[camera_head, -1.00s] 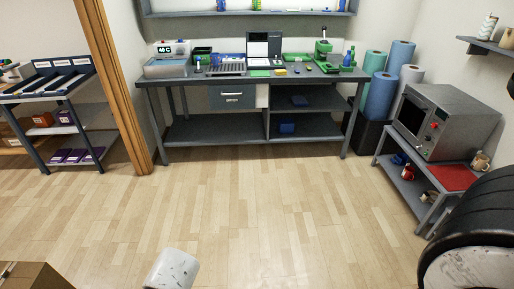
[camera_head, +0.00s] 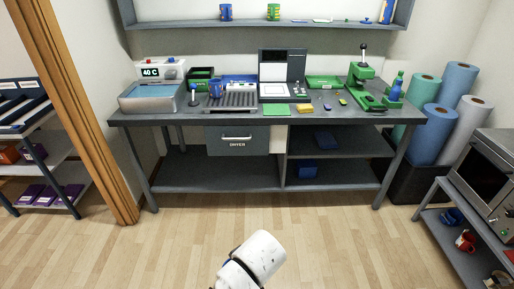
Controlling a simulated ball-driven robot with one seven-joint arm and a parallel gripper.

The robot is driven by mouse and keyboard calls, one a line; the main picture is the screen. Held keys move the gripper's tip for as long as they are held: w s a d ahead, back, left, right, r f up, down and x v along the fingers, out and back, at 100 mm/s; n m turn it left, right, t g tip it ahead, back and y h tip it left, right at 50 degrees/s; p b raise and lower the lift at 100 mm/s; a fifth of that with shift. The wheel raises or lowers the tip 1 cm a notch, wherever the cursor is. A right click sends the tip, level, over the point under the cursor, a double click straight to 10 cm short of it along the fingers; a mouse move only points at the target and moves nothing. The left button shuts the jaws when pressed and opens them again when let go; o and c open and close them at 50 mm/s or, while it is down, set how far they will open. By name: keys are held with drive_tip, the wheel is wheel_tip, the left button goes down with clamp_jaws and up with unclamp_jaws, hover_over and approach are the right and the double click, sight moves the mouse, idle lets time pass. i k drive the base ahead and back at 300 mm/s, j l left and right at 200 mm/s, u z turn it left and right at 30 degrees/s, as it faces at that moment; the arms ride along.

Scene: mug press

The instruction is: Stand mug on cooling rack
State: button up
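The grey slotted cooling rack (camera_head: 238,101) lies on the workbench, left of centre. A blue mug (camera_head: 216,89) with orange marks stands upright at the rack's back left; from here I cannot tell whether it is on the rack or just behind it. A red mug (camera_head: 466,241) sits on the lower shelf of the side table at right. More mugs stand on the wall shelf, a blue one (camera_head: 225,12) and a green and yellow one (camera_head: 273,12). A white part of my arm shows at the bottom centre; my gripper is out of view.
The workbench (camera_head: 190,118) also holds a 40 C water bath (camera_head: 153,97), a green mug press (camera_head: 365,87) and a grey device (camera_head: 281,75). A wooden post (camera_head: 78,120) stands at left. The floor before the bench is clear.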

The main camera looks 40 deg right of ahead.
sight(243, 103)
drive_tip(key=i+l, duration=0.45)
drive_tip(key=i+l+z, duration=0.1)
drive_tip(key=i+l, duration=0.35)
drive_tip(key=i, duration=0.2)
drive_tip(key=i+l, duration=0.45)
drive_tip(key=i+z, duration=0.05)
drive_tip(key=i, duration=0.05)
